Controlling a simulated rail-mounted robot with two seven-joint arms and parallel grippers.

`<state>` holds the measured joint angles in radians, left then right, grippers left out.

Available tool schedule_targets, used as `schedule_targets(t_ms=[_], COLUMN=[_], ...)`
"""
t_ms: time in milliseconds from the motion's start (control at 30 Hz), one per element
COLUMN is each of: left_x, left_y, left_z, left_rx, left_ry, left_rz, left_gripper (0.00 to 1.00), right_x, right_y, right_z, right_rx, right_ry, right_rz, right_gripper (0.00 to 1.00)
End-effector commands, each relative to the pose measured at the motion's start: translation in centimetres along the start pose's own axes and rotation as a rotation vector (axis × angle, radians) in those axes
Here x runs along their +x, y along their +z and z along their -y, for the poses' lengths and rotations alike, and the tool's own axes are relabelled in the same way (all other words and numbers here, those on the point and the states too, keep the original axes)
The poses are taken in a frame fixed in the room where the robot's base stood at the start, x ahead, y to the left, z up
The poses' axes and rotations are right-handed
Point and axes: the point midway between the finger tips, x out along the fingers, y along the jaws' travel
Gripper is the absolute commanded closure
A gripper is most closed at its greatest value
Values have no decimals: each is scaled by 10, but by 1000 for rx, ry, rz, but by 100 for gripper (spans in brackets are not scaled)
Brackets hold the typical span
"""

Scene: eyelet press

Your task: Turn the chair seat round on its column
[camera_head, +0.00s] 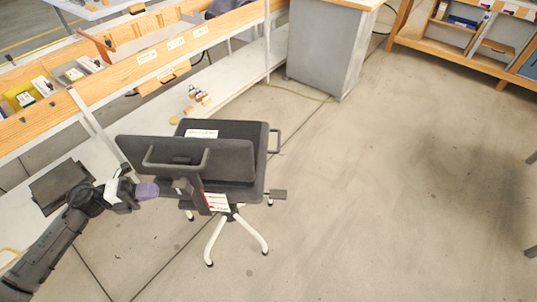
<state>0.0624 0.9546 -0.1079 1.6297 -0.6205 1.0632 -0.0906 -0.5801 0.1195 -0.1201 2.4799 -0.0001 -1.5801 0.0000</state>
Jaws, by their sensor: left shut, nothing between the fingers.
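The office chair stands on the floor at the centre left, with its black backrest (228,158) toward me and its black seat (245,131) behind it. An armrest loop shows on the right of the seat and a grey loop bar runs across the backrest. White legs spread below; the column is mostly hidden by the backrest support. My left gripper (148,191), with purple fingertips, is shut and empty beside the lower left of the backrest. I cannot tell whether it touches the chair. My right gripper is not in view.
A wooden-edged workbench (125,78) with trays and small boxes runs along the left, with a white lower shelf behind the chair. A grey cabinet (325,45) stands at the back. A shelf unit is at the upper right. The floor (400,190) right of the chair is clear.

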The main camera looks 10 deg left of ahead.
Motion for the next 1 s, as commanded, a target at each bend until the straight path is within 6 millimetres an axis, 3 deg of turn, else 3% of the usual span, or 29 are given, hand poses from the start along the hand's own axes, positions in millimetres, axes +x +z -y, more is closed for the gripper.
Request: schedule_targets(t_ms=[300,1000], left_x=[15,25], left_y=[-8,-11], left_z=[2,3], left_rx=[-1,0], left_ry=[-1,-1], left_rz=[0,0], left_gripper=[100,100], right_x=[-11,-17], right_y=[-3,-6], right_z=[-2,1], right_rx=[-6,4], right_ry=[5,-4], right_rz=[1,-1], right_gripper=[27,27])
